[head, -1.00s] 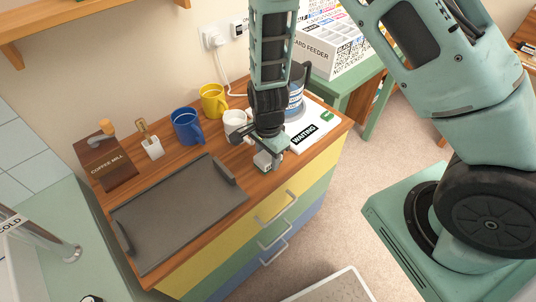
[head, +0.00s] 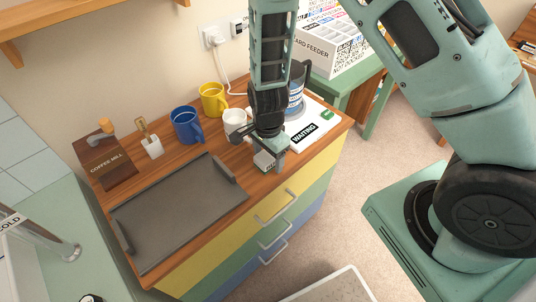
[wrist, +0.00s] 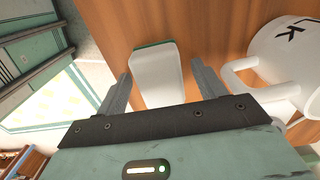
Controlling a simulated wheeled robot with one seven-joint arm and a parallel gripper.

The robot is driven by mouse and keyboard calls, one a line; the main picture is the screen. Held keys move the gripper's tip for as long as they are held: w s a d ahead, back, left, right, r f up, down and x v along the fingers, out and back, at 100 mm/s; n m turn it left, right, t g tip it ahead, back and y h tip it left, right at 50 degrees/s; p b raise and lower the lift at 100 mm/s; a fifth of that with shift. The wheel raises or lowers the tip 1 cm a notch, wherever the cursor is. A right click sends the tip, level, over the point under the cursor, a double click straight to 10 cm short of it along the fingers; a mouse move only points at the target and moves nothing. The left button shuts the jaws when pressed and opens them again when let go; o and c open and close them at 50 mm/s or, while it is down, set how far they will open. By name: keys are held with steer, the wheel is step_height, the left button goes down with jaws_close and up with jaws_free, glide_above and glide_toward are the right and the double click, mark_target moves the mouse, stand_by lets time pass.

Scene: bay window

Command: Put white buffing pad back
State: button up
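A small white block with a green edge, which looks like the white buffing pad (wrist: 156,78), is on the wooden counter top (wrist: 215,35). In the head view the white pad (head: 264,160) is at the counter's front edge, partly hidden by my gripper (head: 268,149). In the wrist view my gripper (wrist: 161,72) is open, with one finger on each side of the pad and a visible gap to each finger. Whether anything touches the pad cannot be told.
A white mug (head: 234,121) stands close to my gripper. A blue mug (head: 186,126), a yellow mug (head: 213,101), a coffee mill (head: 106,160) and a dark grey tray (head: 180,210) are to the left.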

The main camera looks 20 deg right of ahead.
steer(key=shift+r, duration=0.1)
step_height(320, 180, up, 17)
steer(key=p, duration=0.2)
stand_by(0.3)
steer(key=s+a+r+n, duration=0.3)
steer(key=s+r+n, duration=0.2)
steer(key=s+n, duration=0.5)
steer(key=s+a+r+n, duration=0.3)
steer(key=s+r+n, duration=0.2)
steer(key=s+n, duration=0.5)
steer(key=shift+n+y, duration=0.3)
steer(key=shift+n, duration=0.8)
